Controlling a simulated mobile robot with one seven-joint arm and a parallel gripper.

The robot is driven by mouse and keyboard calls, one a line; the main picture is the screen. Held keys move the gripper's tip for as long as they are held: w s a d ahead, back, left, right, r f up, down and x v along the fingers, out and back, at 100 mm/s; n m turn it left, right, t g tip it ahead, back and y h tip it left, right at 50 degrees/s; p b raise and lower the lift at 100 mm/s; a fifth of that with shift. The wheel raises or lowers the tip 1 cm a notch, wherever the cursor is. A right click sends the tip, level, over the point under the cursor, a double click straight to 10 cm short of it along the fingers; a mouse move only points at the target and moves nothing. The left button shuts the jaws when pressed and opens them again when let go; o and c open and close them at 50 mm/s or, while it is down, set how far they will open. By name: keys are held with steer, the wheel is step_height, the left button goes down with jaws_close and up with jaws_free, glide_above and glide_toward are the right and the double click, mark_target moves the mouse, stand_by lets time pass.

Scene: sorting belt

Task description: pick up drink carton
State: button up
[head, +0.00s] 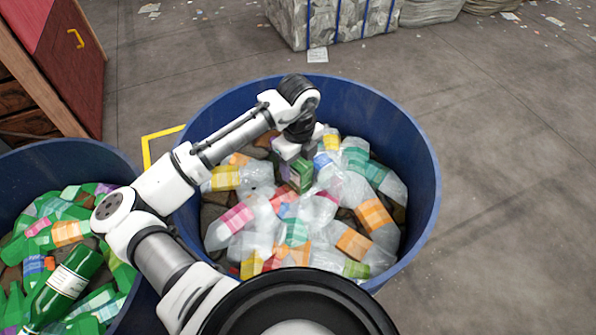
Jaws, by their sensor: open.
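The drink carton (301,176) looks like a small green box with a purple part. It sits in the blue bin in the middle, among clear plastic bottles with coloured labels. My gripper (296,158) is over the bin and points down, right at the carton's top. The gripper is open. The fingertips are small here and partly merge with the carton, so I cannot tell whether they touch it. The carton's lower part is hidden among the bottles.
The blue bin (425,190) has a high round rim around the bottles. A second blue bin (75,150) with green bottles stands at the left. A red and brown cabinet (65,60) is at the upper left. Wrapped bales (335,22) stand at the back. The floor at the right is clear.

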steer(key=shift+f, duration=0.2)
steer(key=c, duration=1.1)
steer(key=shift+o, duration=0.2)
steer(key=shift+r, duration=0.1)
